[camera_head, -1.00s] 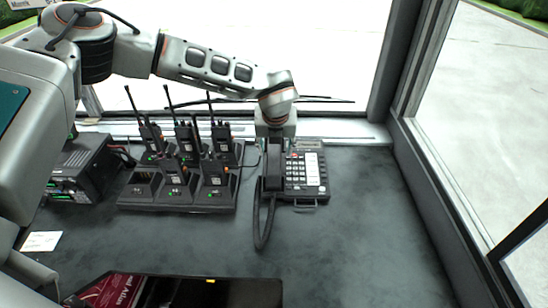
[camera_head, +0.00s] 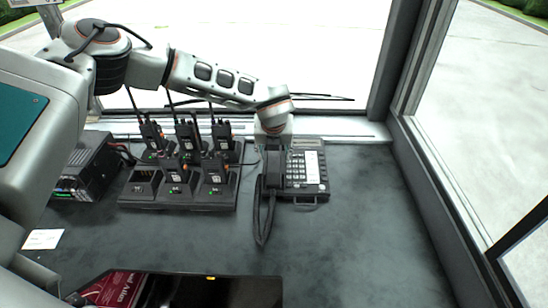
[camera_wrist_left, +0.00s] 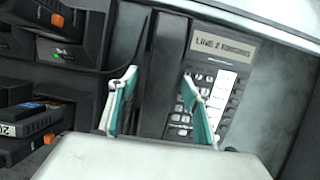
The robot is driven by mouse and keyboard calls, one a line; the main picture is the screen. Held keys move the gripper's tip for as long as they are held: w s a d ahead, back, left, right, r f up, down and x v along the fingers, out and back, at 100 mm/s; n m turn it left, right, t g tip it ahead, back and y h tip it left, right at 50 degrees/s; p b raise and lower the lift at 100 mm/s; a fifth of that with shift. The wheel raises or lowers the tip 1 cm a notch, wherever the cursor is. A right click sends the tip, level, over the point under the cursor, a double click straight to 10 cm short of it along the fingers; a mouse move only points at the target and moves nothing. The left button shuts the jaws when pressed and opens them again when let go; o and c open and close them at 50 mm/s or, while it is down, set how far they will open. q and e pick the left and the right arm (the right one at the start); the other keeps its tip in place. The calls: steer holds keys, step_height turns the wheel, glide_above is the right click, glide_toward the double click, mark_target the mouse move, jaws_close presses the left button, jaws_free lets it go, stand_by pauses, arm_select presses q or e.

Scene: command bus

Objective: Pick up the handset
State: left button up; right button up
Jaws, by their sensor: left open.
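The black handset (camera_head: 272,170) lies on the left side of the desk telephone (camera_head: 310,172), with its cord looping toward the front. My left gripper (camera_head: 273,142) is above the far end of the handset, pointing down, and its fingers are hard to make out there. In the left wrist view the gripper (camera_wrist_left: 158,82) is open, with teal-lined fingers. The dark handset (camera_wrist_left: 166,62) shows between them, with a finger on each side. I cannot tell whether they touch it. The telephone's display and keys (camera_wrist_left: 222,48) show to the right. My right gripper is not in view.
A charger rack (camera_head: 212,207) with several upright walkie-talkies stands close left of the telephone. A radio unit (camera_head: 85,170) is at the far left. A dark screen (camera_head: 225,290) is at the front. The desk right of the telephone is clear up to the window frame.

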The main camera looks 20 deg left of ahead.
arm_select(q)
steer(key=shift+f, duration=0.15)
stand_by(0.3)
steer(key=c, duration=1.3)
steer(key=shift+c, duration=0.2)
steer(key=shift+r, duration=0.2)
steer(key=shift+r+p, duration=0.2)
steer(key=shift+p, duration=0.1)
step_height(320, 180, up, 20)
steer(key=b, duration=0.1)
